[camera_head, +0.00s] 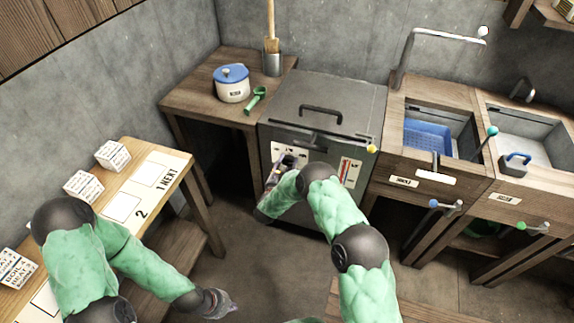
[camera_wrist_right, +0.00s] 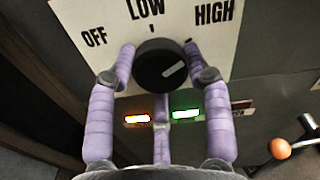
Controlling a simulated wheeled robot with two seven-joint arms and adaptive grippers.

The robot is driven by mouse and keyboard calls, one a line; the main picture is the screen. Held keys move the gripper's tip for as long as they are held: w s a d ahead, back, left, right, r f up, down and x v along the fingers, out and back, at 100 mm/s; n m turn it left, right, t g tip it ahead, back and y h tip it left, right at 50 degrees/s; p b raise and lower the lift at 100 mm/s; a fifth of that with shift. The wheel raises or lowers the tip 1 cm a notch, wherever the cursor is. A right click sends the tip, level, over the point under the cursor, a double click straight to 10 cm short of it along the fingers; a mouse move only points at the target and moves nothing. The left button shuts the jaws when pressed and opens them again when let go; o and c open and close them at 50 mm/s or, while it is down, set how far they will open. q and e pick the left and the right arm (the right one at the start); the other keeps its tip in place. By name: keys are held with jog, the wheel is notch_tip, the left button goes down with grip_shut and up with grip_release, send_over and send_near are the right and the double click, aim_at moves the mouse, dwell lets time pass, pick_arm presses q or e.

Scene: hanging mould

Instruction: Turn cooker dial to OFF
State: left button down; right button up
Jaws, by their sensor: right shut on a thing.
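The cooker (camera_head: 325,100) is a grey metal box with a handle on its lid. Its black round dial (camera_wrist_right: 160,64) sits on a white label plate (camera_wrist_right: 85,15) reading OFF at left, LOW at top and HIGH at right. The dial's white mark is on the lower right of its face, away from OFF. My right gripper (camera_head: 286,162) is at the cooker's front. In the right wrist view its purple fingers (camera_wrist_right: 159,62) are closed on both sides of the dial. My left gripper (camera_head: 220,304) hangs low over the floor, away from the cooker; its jaw state is unclear.
An orange and a green lamp (camera_wrist_right: 185,113) glow below the dial. A wooden side table (camera_head: 195,90) with a blue-lidded pot (camera_head: 232,85) stands left of the cooker. Sink units (camera_head: 440,178) stand right. A bench with paper blocks (camera_head: 113,154) is at left.

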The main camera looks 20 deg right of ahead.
jog(key=shift+f+n, duration=0.1)
jog(key=shift+n, duration=0.2)
jog(key=n, duration=0.4)
jog(key=shift+s+n, duration=0.1)
jog(key=shift+n, duration=0.3)
jog(key=n, duration=0.6)
jog(key=shift+d, duration=0.1)
jog(key=n, duration=0.6)
jog(key=shift+n, duration=0.3)
jog(key=n, duration=0.5)
jog(key=shift+n, duration=0.4)
jog(key=o, duration=1.1)
jog(key=shift+o, duration=0.2)
jog(key=v, duration=1.2)
